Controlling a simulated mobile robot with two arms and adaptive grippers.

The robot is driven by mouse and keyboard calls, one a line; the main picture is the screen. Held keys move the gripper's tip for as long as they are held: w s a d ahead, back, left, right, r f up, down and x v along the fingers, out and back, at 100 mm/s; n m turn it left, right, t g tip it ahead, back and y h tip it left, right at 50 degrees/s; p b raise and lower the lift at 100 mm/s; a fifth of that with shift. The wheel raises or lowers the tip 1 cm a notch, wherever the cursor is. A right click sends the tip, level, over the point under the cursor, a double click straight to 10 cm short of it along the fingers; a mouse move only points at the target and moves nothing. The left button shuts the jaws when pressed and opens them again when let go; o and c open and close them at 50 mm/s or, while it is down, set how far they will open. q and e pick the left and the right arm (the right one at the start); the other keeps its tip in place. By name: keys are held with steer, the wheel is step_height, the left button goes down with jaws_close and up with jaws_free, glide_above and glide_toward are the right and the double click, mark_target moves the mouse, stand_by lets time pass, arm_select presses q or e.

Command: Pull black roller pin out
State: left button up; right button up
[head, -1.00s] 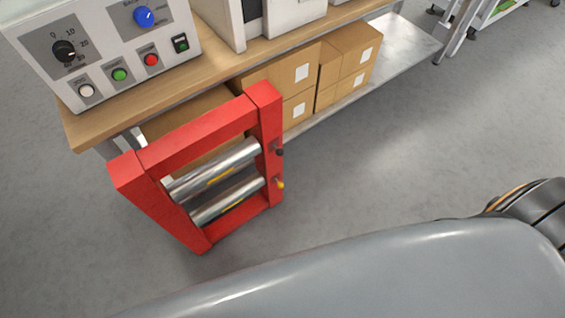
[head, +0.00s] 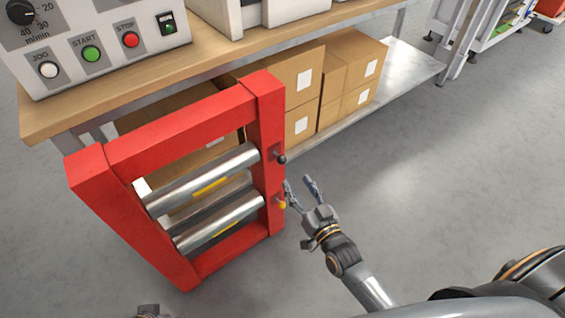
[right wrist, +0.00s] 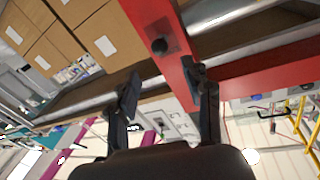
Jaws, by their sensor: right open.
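The black roller pin (head: 282,159) sticks out of the right upright of the red frame (head: 267,130), level with the upper metal roller. It is seated in the frame. In the right wrist view the black pin (right wrist: 159,46) shows as a dark round knob, just beyond and between the fingertips. My right gripper (head: 299,182) is open and empty, close below and right of the black pin and apart from it. A grey part at the bottom edge of the head view may be my left gripper (head: 150,312); its fingers cannot be made out.
A yellow pin (head: 283,205) sits below the black one, close to my right gripper's left finger. A wooden bench (head: 130,98) with a control box (head: 110,50) stands behind the frame, with cardboard boxes (head: 345,85) beneath. The floor to the right is clear.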

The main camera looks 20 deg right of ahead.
mark_target(284, 163)
steer(key=w, duration=0.3)
steer(key=w+a+b, duration=0.1)
steer(key=w, duration=0.5)
steer(key=shift+w+a+f+b, duration=0.1)
steer(key=shift+w+a+b, duration=0.15)
steer(key=shift+b, duration=0.15)
steer(key=shift+w, duration=0.5)
arm_select(q)
steer(key=v, duration=0.5)
steer(key=shift+a+r, duration=0.1)
steer(key=shift+r, duration=0.05)
arm_select(e)
jaws_close()
